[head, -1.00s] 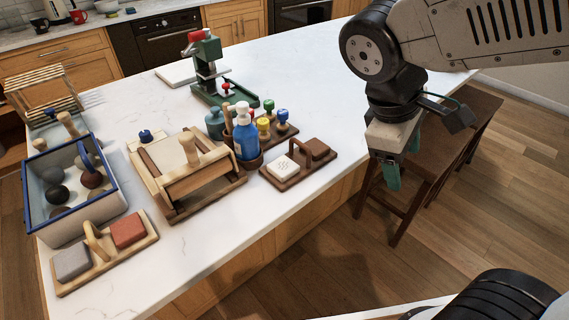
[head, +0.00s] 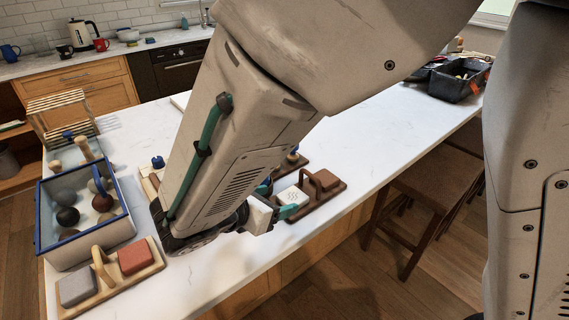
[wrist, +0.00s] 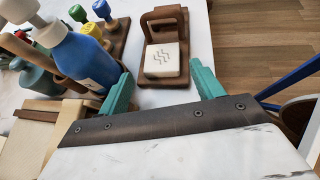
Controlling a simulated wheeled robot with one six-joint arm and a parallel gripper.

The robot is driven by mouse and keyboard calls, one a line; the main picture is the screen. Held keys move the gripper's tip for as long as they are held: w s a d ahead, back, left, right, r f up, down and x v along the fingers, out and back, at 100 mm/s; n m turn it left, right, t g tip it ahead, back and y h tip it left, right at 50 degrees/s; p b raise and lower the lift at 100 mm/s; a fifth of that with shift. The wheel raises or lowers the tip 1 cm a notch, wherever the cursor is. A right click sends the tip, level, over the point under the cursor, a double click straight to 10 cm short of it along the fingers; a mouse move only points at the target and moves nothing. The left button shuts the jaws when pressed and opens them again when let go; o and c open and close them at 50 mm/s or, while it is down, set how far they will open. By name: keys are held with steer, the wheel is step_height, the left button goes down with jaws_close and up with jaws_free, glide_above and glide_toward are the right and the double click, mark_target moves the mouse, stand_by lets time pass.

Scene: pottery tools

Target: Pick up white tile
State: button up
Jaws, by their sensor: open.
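The white tile (head: 290,197) is a small square block with wavy dark lines on top. It sits on the near end of a dark brown wooden holder (head: 326,205) with an upright handle. In the wrist view the white tile (wrist: 162,60) lies ahead, with the holder's handle (wrist: 164,22) behind it. My gripper (wrist: 161,83) has two teal fingers, spread apart and empty, one on each side of the tile's near edge. In the head view my gripper (head: 283,198) is right beside the tile, and my arm hides much of the middle of the counter.
A blue bottle (wrist: 88,58) stands left of the tile, close to the left finger. Colored stamps (wrist: 92,29) stand behind it. A blue-rimmed tray (head: 130,225) and a holder with gray and red blocks (head: 155,259) are at left. Stools (head: 430,195) stand beyond the counter edge.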

mark_target(291, 196)
steer(key=x, duration=0.5)
steer(key=shift+s+a+f, duration=0.1)
steer(key=shift+f, duration=0.05)
steer(key=c, duration=0.8)
